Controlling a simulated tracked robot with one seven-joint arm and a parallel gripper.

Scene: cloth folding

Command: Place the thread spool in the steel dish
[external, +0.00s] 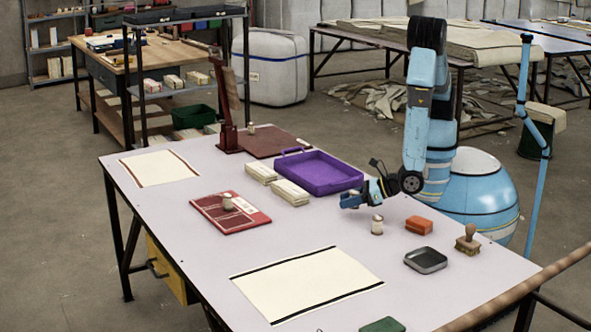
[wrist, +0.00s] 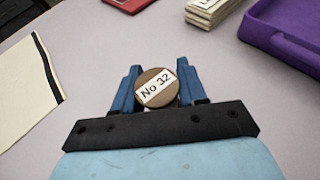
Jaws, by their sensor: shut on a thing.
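My gripper (external: 352,200) is low over the table, left of my arm. The steel dish (external: 425,260) is a dark, rounded, shallow dish to the right and nearer the camera. It looks empty.
An orange block (external: 419,225) and a wooden stamp (external: 467,240) stand near the dish. A purple tray (external: 318,189) and cloth bundles (external: 290,192) lie behind my gripper. A red booklet (external: 250,218) and cream cloth (external: 307,285) lie left. The table between cloth and dish is clear.

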